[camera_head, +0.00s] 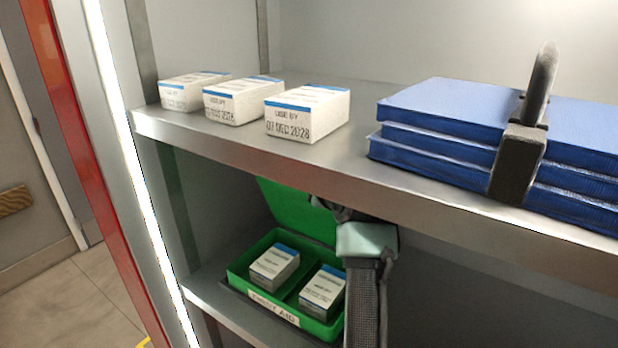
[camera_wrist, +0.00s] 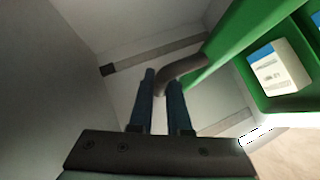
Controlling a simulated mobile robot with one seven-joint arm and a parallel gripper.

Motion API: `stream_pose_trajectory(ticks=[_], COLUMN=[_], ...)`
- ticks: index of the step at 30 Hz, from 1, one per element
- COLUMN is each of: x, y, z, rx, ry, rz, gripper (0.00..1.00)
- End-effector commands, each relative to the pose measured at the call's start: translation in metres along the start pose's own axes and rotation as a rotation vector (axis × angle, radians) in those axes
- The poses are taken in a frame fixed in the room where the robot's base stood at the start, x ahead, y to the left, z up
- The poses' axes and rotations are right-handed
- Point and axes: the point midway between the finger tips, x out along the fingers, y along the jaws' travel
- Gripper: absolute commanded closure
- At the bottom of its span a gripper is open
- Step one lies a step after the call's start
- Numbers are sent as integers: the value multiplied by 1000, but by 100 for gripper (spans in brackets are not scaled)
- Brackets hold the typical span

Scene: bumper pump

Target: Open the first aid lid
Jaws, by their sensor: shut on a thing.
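The green first aid box (camera_head: 244,287) stands on the lower shelf with its lid (camera_head: 293,210) raised up behind it. Two white boxes with blue tops, the left one (camera_head: 274,265) and the right one (camera_head: 322,291), sit in its two compartments. My gripper (camera_head: 324,204) is at the right side of the lid, under the upper shelf. In the wrist view my gripper (camera_wrist: 162,82) has its fingers close together around a dark curved handle (camera_wrist: 183,67), which joins the green lid (camera_wrist: 228,38). In the head view the handle is mostly hidden by the gripper.
The upper shelf (camera_head: 400,192) runs just above my gripper. On it stand three white boxes (camera_head: 307,113) and a stack of blue binders (camera_head: 440,135) with a dark clamp-like piece (camera_head: 520,150). A metal post and lit strip (camera_head: 135,180) border the left side.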

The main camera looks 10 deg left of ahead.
Motion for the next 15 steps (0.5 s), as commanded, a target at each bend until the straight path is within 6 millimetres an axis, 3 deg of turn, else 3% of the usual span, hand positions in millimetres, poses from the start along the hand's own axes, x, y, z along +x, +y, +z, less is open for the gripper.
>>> stream_pose_trajectory(ticks=[14,15], x=[1,1], y=[3,3], z=[-1,-1], rx=[-2,-2], ry=[4,4], rz=[3,3], gripper=[100,82])
